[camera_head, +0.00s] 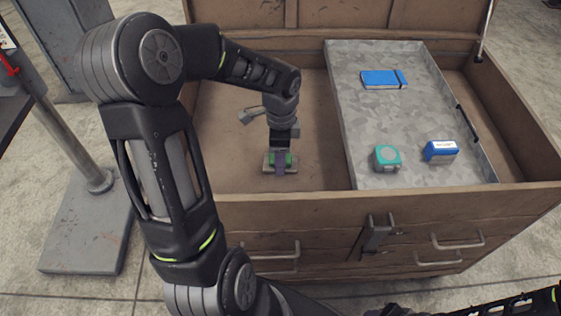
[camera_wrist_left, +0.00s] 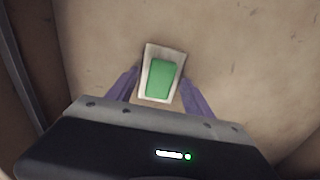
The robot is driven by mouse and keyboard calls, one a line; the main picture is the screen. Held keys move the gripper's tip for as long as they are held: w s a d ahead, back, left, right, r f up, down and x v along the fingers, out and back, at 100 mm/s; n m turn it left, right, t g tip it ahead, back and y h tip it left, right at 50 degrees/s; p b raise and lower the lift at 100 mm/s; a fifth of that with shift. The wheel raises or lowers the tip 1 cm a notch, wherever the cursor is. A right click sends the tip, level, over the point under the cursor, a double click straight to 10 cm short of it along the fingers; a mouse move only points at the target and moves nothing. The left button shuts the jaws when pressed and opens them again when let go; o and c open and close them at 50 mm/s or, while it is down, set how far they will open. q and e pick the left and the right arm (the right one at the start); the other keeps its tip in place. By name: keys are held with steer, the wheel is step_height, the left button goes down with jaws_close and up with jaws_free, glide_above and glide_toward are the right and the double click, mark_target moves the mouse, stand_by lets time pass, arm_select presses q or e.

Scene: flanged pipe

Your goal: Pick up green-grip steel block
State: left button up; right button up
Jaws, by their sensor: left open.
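The green-grip steel block (camera_head: 268,165) lies on the floor of the wooden chest's left part. In the left wrist view the block (camera_wrist_left: 160,78) shows a green top on a pale base. My left gripper (camera_head: 282,168) points down over the block and partly hides it in the head view. In the left wrist view its purple fingers (camera_wrist_left: 160,95) are open, one on each side of the block's near end. I cannot tell whether they touch it. At the bottom right of the head view, part of my other arm shows, but no right gripper fingers can be made out.
The wooden chest (camera_head: 230,215) has raised walls around the block. A grey metal tray (camera_head: 365,120) fills its right part, with a blue notebook (camera_head: 383,79), a teal tape measure (camera_head: 387,157) and a blue-white box (camera_head: 440,150). The chest floor left of the block is clear.

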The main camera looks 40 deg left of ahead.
arm_select(q)
steer(key=shift+c, duration=0.3)
jaws_close()
stand_by(0.6)
stand_by(0.4)
